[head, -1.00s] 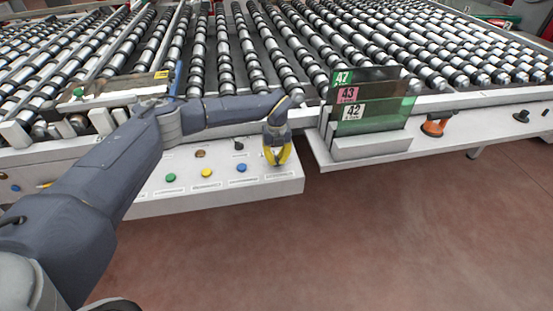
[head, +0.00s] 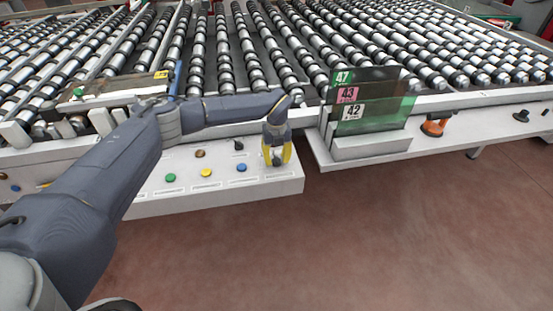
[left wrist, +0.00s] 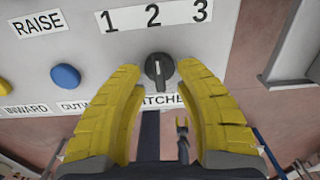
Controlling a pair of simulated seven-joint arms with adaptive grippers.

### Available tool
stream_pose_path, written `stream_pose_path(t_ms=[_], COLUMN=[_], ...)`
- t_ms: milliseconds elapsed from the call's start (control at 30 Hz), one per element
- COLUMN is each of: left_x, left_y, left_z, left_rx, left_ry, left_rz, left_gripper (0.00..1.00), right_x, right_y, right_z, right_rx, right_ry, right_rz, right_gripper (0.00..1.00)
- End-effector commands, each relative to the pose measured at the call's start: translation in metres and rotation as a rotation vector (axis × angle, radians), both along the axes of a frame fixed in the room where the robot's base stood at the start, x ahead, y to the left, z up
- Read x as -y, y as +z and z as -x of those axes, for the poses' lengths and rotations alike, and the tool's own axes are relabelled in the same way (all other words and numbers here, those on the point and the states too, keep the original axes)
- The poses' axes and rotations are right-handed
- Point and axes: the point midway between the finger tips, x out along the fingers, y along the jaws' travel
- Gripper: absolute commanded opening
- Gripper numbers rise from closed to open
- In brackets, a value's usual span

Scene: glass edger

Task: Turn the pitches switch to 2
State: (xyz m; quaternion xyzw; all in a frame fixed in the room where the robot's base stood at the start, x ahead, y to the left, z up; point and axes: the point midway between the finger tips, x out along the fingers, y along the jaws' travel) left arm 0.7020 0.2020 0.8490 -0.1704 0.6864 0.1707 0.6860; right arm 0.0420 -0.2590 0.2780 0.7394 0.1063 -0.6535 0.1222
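The pitches switch is a dark rotary knob (left wrist: 159,68) on the light grey panel, under the numbers 1, 2 and 3 (left wrist: 152,14). Its raised bar stands almost upright in the left wrist view, roughly in line with the 2. The label below it is partly covered by my left gripper (left wrist: 159,70). The yellow fingers are open, one on each side of the knob, with a visible gap on both sides. In the head view my left gripper (head: 277,161) points down at the panel's right end.
A blue button (left wrist: 65,76) sits left of the knob. The head view also shows a yellow button (head: 206,173) and a green button (head: 171,178) on the panel (head: 220,203). A glass sample stand (head: 370,146) is to the right, past a gap.

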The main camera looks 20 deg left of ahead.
Motion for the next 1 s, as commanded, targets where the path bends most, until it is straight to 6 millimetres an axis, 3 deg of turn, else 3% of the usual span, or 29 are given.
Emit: stream_pose_path(t_ms=[600, 1000], left_x=[0.0, 0.0], left_y=[0.094, 0.117], left_z=[-0.001, 0.0], left_rx=[0.002, 0.0], left_ry=[0.0, 0.0], left_rz=[0.0, 0.0], left_gripper=[0.33, 0.33], right_x=[-0.002, -0.003], right_y=[0.0, 0.0], right_z=[0.001, 0.001], right_rx=[-0.001, -0.001], right_ry=[-0.001, -0.001], right_rz=[-0.002, -0.002], right_gripper=[0.44, 0.44])
